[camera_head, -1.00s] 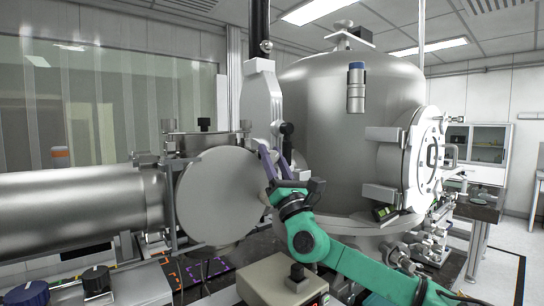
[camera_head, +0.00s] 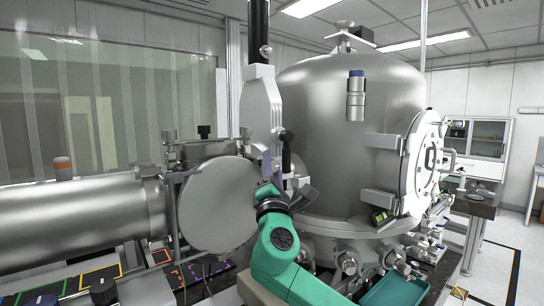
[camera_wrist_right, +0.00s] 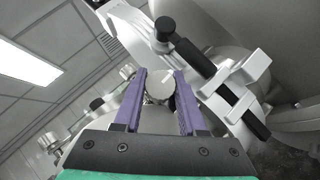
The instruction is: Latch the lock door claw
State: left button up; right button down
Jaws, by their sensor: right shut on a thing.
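The round metal lock door (camera_head: 217,205) closes the end of the horizontal cylinder, left of centre in the head view. My right gripper (camera_head: 266,165) is at the door's right edge, with its fingers pointing up. In the right wrist view, the purple fingers (camera_wrist_right: 160,78) stand on both sides of a round metal piece (camera_wrist_right: 160,88), and the gripper is shut on it. It appears to be part of the lock door claw, but the fingers hide its shape in the head view. Whether the claw grips the door rim cannot be told. My left gripper is not in view.
A black-knobbed lever (camera_head: 285,137) stands just right of the gripper; it also shows in the wrist view (camera_wrist_right: 165,28). A tall grey valve housing (camera_head: 260,108) rises behind. The large metal vessel (camera_head: 325,95) fills the right. A teal tray (camera_head: 395,290) lies low at right.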

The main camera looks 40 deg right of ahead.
jog(key=m+g+p, duration=0.4)
jog(key=m+p, duration=0.1)
jog(key=m+g+y+p, duration=0.1)
jog(key=m+g+p, duration=0.1)
jog(key=m+p, duration=0.1)
jog(key=shift+r, duration=0.3)
jog(key=shift+f+m+g+y+p, duration=0.3)
jog(key=shift+m+g+y+p, duration=0.6)
jog(key=shift+p, duration=0.7)
jog(key=shift+c, duration=2.4)
grip_release()
jog(key=shift+d+f, duration=0.1)
